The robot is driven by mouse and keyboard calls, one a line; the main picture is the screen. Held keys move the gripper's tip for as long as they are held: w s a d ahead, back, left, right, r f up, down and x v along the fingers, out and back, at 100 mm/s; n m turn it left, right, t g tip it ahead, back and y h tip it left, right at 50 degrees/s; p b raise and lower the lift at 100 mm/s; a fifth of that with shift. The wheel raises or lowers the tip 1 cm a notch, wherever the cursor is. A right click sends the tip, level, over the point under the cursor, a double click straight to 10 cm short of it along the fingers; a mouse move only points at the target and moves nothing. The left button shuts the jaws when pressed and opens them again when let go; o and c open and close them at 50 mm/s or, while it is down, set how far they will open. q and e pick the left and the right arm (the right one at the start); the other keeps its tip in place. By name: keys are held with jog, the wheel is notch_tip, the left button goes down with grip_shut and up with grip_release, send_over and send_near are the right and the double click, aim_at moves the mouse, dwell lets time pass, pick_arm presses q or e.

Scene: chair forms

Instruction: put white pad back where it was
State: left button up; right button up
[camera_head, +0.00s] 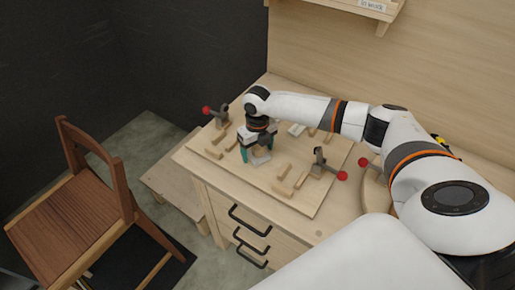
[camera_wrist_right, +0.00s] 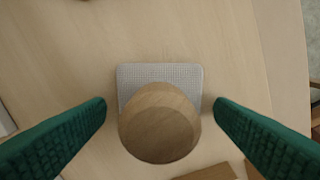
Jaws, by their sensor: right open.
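The white pad (camera_wrist_right: 160,73) has a grey-white textured face and a round wooden knob (camera_wrist_right: 160,125) on it. In the right wrist view it lies between the two green fingers of my right gripper (camera_wrist_right: 160,106), with a gap on each side of the knob. In the head view the right gripper (camera_head: 255,154) points down over the near left part of the board, and the pad (camera_head: 261,159) shows partly under it. The gripper is open and hides part of the pad. My left gripper is not in view.
A wooden board (camera_head: 313,205) on the workbench holds several wooden blocks (camera_head: 283,188). A clamp with a red knob (camera_head: 207,110) stands at the left and another (camera_head: 342,176) at the right. Another pale piece (camera_head: 297,130) lies behind the gripper. A wooden chair (camera_head: 75,220) stands left.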

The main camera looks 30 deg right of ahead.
aim_at(257, 146)
jog(key=shift+r, duration=0.55)
notch_tip(257, 146, up, 11)
jog(key=b, duration=0.2)
jog(key=shift+b, duration=0.3)
jog(key=shift+r, duration=0.1)
